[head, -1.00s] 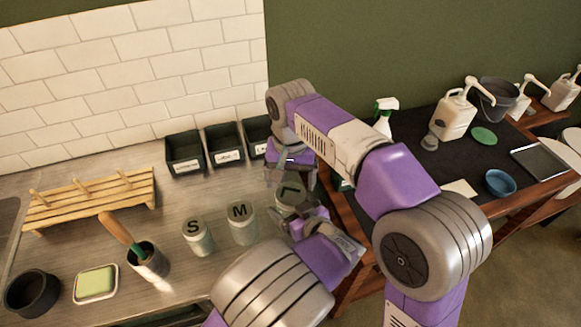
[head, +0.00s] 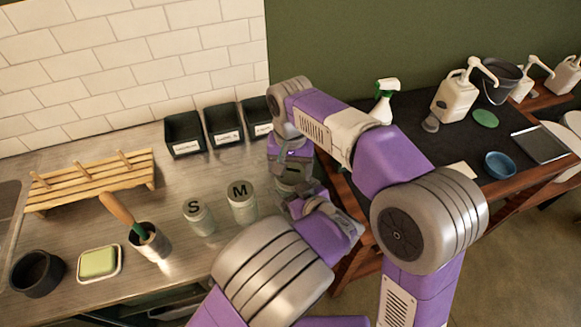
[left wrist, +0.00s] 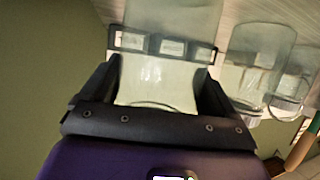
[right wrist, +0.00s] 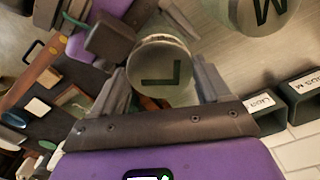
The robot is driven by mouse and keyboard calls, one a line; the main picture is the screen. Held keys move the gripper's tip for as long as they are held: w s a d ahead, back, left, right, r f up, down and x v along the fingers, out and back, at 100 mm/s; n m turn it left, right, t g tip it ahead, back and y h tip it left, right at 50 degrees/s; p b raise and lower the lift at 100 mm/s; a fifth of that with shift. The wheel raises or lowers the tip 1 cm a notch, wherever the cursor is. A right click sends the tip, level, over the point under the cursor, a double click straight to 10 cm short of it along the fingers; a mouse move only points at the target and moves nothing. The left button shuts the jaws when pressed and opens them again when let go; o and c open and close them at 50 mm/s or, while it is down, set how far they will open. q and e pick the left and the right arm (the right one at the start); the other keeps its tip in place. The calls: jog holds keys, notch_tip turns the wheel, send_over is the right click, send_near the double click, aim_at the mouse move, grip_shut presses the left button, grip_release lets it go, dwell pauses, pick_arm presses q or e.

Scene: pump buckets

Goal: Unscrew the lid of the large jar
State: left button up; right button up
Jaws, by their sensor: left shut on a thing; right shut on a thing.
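The large jar (head: 291,182), with a grey-green lid marked L, stands on the counter's right part, mostly hidden by my grippers in the head view. My left gripper (left wrist: 158,78) is shut on the clear body of the large jar (left wrist: 155,85) from the side. My right gripper (right wrist: 163,76) points down from above and is shut on the lid (right wrist: 165,65), with a finger on each side of the letter L. The lid appears to sit on the jar. In the head view my right gripper (head: 291,165) is just above my left gripper (head: 305,203).
The medium jar (head: 242,203) and the small jar (head: 198,217) stand to the left. Dark bins (head: 223,125) line the wall behind. A spray bottle (head: 384,102) and pump bottles (head: 456,99) stand on the dark table at right.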

jog(key=n, duration=0.6)
jog(key=shift+r, duration=0.15)
dwell(0.4)
jog(key=shift+r, duration=1)
jog(key=shift+r, duration=2)
pick_arm(q)
jog(key=o, duration=1.8)
jog(key=shift+d, duration=0.1)
pick_arm(e)
jog(key=shift+r, duration=0.15)
